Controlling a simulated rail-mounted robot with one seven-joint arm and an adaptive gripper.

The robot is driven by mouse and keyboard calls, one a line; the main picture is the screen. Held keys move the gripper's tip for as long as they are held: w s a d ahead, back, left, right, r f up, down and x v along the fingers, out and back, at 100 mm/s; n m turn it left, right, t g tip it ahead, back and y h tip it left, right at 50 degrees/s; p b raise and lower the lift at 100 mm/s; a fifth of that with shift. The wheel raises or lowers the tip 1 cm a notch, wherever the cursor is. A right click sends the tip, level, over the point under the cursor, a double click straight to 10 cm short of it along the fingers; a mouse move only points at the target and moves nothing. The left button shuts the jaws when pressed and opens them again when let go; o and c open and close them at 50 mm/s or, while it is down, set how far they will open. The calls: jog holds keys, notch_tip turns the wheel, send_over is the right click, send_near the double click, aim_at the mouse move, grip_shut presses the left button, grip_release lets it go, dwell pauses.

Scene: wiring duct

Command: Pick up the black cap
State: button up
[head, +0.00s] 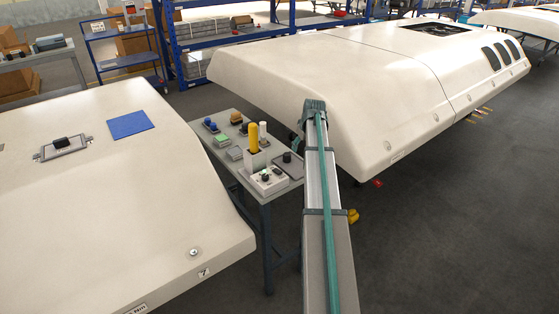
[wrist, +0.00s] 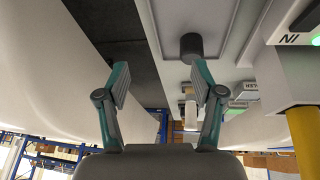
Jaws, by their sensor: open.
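A short black cap (wrist: 191,44) stands on a pale grey tray (wrist: 222,22) in the wrist view. What looks like the same cap (head: 287,157) shows in the head view, on the tray (head: 293,171) at the right end of the small work table. My gripper (wrist: 160,70) is open, and nothing is between its fingers. In the wrist view the cap lies beyond the fingertips, nearer the right finger, and apart from it.
Several small parts fill the table (head: 222,132). Large white shells flank it; the left one bears another black knob (head: 60,143).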

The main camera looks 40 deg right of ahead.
aim_at(288, 155)
jog(key=w+a+r+y, duration=0.1)
jog(key=w+a+r, duration=0.1)
jog(key=a, duration=0.2)
jog(key=p+x, duration=0.1)
jog(key=x, duration=0.4)
jog(key=p+x, duration=0.2)
jog(key=x, duration=0.3)
jog(key=shift+s+f, duration=0.15)
jog(key=shift+f, duration=0.1)
jog(key=c, duration=0.9)
